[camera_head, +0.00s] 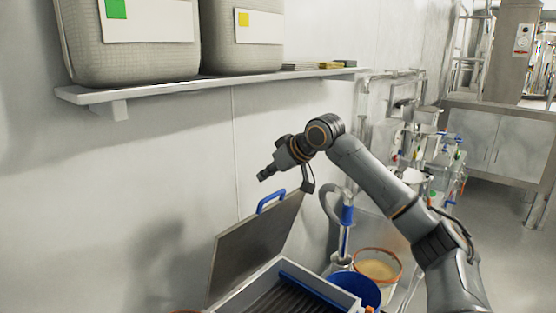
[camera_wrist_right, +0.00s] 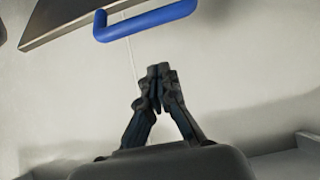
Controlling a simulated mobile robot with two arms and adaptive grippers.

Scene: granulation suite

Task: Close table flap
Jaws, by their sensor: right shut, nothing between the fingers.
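The table flap (camera_head: 250,245) is a grey panel standing raised and tilted at the back of a table box (camera_head: 240,298). A blue handle (camera_head: 271,201) is fixed at its top edge. The handle also shows at the top of the right wrist view (camera_wrist_right: 146,20), with a corner of the flap (camera_wrist_right: 70,28) beside it. My right gripper (camera_head: 264,176) is above the handle, apart from it, with its fingers together and empty. Its closed fingertips show in the right wrist view (camera_wrist_right: 159,72). My left gripper is not in view.
A wall shelf (camera_head: 225,80) carries two large grey containers (camera_head: 130,50). Right of the flap stand a blue-and-white upright tool (camera_head: 346,220), an orange-rimmed bowl of yellowish material (camera_head: 378,268) and a blue bowl (camera_head: 355,288). A cluttered rack (camera_head: 415,150) stands behind my right arm.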

